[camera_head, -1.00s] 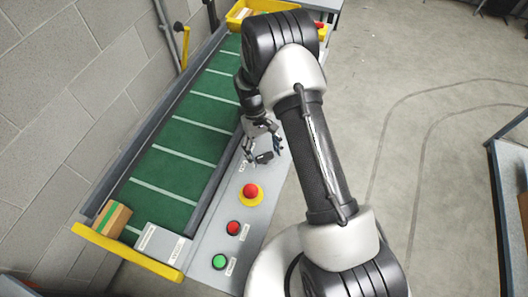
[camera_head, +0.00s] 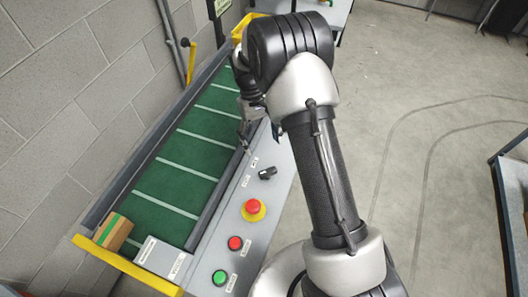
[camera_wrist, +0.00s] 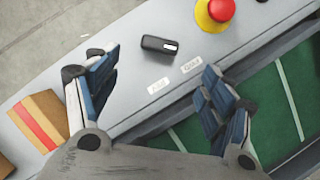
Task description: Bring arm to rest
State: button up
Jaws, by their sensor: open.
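My gripper (camera_wrist: 158,72) is open and empty in the wrist view, its two fingers spread apart over the grey control panel. A black selector knob (camera_wrist: 160,44) shows beyond and between the fingertips, apart from them. In the head view my arm reaches up over the panel, and the gripper (camera_head: 245,128) is mostly hidden behind the wrist, near the belt's right edge. The black knob (camera_head: 267,173) shows clear of the gripper there.
The panel (camera_head: 262,232) also carries a red button on a yellow base (camera_head: 253,210), a red button (camera_head: 235,243) and a green button (camera_head: 220,277). A green-striped box (camera_head: 113,231) sits on the green belt (camera_head: 178,178). A red-striped box (camera_wrist: 40,118) shows left of my gripper. Open floor lies right.

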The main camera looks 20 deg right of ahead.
jog(key=shift+w+r, duration=0.2)
jog(key=shift+r, duration=0.25)
jog(key=s+r+t, duration=0.1)
jog(key=s+r, duration=0.2)
jog(key=r, duration=0.4)
jog(key=s+r+m+t, duration=0.1)
jog(key=s+r+t, duration=0.15)
jog(key=r, duration=0.45)
jog(key=s+r+t, duration=0.1)
jog(key=s+r, duration=0.3)
jog(key=r, duration=0.2)
jog(key=s+r+t, duration=0.2)
jog(key=s, duration=0.6)
jog(key=s+r+m+t, duration=0.1)
jog(key=s+r+t, duration=0.1)
jog(key=s, duration=0.7)
jog(key=shift+d+y, duration=0.4)
jog(key=shift+d, duration=0.05)
